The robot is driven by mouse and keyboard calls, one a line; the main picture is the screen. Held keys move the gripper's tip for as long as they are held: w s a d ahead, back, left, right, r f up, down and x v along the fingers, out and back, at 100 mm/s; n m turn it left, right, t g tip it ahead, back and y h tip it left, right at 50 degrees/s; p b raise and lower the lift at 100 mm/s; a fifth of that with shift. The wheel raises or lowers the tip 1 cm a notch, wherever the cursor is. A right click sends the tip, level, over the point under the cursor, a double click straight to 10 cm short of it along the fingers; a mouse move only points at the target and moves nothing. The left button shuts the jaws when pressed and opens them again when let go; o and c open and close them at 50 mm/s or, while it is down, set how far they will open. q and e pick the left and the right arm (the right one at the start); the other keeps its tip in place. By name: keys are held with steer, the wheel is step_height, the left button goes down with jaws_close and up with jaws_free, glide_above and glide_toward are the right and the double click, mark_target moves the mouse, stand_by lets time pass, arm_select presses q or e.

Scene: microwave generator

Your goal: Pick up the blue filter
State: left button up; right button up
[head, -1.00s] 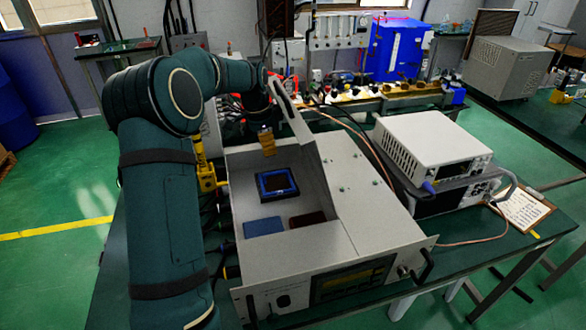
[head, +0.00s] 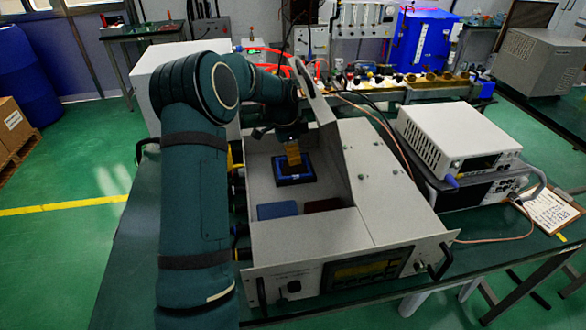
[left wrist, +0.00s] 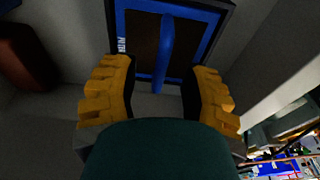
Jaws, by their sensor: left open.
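A blue-framed square filter (head: 294,174) with a dark centre lies inside the open grey generator housing (head: 262,180). In the left wrist view the blue filter (left wrist: 145,60) has a dark outer rim and a raised blue bar across its middle. My left gripper (head: 292,153) is over the filter inside the housing. Its yellow fingers (left wrist: 161,68) are open, with the lower end of the blue bar between them in the picture. I see no contact with the bar. My right gripper is not in view.
The raised lid (head: 318,118) stands close to the right of my left gripper. A flat blue piece (head: 277,211) and a dark red piece (head: 323,206) lie in the front of the housing. White instruments (head: 458,140) stand on the right of the table.

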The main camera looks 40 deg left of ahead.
arm_select(q)
steer(key=shift+w+f, duration=0.1)
steer(key=shift+f, duration=0.85)
jaws_close()
steer(key=shift+r, duration=0.15)
